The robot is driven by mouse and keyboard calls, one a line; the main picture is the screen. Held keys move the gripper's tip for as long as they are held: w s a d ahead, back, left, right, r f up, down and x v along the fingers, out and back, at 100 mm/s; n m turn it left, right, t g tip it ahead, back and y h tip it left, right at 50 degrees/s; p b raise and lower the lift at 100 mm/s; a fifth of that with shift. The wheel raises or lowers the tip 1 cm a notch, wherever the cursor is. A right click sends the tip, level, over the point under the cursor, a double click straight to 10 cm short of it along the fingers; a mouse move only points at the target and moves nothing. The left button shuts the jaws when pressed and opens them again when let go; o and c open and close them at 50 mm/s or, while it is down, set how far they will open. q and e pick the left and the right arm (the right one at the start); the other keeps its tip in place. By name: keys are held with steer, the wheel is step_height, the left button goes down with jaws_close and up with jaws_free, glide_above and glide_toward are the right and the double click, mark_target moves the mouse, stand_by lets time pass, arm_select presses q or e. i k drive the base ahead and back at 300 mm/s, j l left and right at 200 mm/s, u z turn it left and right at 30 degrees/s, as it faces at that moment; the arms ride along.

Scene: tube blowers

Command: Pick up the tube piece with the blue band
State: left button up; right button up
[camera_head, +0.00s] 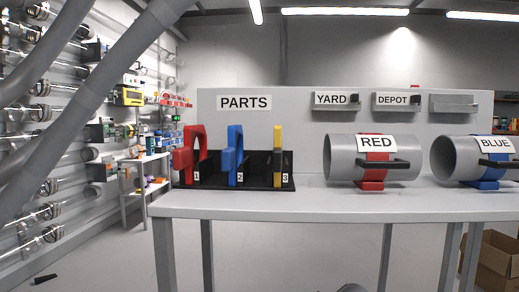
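The tube piece with the blue band (449,158) lies on its side on the table at the right of the view. It is a wide grey tube with a blue support under it, a white BLUE label and a black handle on its front. The right edge of the picture cuts it off. A similar grey tube piece with a red band (341,158) and a RED label lies to its left, apart from it. Neither of my grippers is in view.
The table (320,206) also bears a black parts rack (262,181) with red, blue and yellow pieces. A grey back panel (255,128) carries YARD and DEPOT plates. Cardboard boxes (497,263) stand lower right. Thick grey pipes cross the upper left. Bare tabletop separates rack and tubes.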

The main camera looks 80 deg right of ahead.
mark_target(476, 161)
steer(key=z, duration=1.8)
steer(key=l+z, duration=0.1)
steer(key=z, duration=0.35)
steer(key=i+z, duration=0.1)
steer(key=z, duration=0.35)
steer(key=l+z, duration=0.1)
steer(key=z, duration=0.35)
steer(key=i+z, duration=0.15)
steer(key=z, duration=0.3)
steer(key=i+z, duration=0.3)
steer(key=k, duration=0.1)
